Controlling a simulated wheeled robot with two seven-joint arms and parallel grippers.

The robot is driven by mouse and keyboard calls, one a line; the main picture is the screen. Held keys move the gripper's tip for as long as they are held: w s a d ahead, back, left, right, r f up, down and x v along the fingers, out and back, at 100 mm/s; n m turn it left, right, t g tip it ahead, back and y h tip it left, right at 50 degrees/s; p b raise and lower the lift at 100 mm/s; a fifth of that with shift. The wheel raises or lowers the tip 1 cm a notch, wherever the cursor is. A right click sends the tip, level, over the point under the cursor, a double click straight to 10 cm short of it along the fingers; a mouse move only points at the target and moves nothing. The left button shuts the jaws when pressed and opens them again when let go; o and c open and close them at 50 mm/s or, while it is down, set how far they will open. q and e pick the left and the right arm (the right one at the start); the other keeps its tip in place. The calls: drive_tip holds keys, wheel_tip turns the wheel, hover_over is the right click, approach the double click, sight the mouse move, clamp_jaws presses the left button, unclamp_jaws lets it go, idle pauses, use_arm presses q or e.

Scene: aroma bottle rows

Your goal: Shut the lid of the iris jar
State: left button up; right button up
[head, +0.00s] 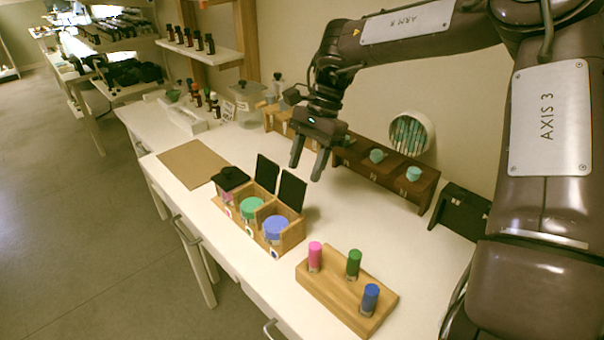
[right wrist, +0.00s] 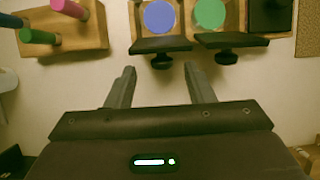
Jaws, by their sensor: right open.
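A wooden box (head: 289,240) holds three jars in a row; which one is iris is not legible. The blue jar (head: 276,228) and the green jar (head: 251,208) are uncovered, each with a black hinged lid standing upright behind it: the blue jar's lid (head: 292,189) and the green jar's lid (head: 267,172). The pink jar (head: 227,198) has its black lid (head: 230,178) shut over it. My right gripper (head: 307,171) is open and empty, above and behind the upright lids. In the right wrist view, its fingers (right wrist: 160,72) point toward the blue jar's lid (right wrist: 160,45), apart from it. My left gripper is not in view.
A wooden block (head: 335,290) with pink, green and blue vials stands right of the box. A long dark wooden rack (head: 365,168) runs along the wall. A brown mat (head: 193,163) lies left of the box. White table top is free between box and rack.

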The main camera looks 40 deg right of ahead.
sight(296, 190)
drive_tip(key=x, duration=0.3)
drive_tip(key=shift+w+f, duration=0.1)
drive_tip(key=shift+f, duration=0.2)
drive_tip(key=shift+w+f, duration=0.1)
drive_tip(key=shift+f, duration=0.05)
drive_tip(key=shift+a, duration=0.1)
drive_tip(key=c, duration=0.7)
drive_tip(key=shift+c, duration=1.2)
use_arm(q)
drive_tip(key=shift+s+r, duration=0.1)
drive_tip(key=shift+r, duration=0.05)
use_arm(e)
clamp_jaws()
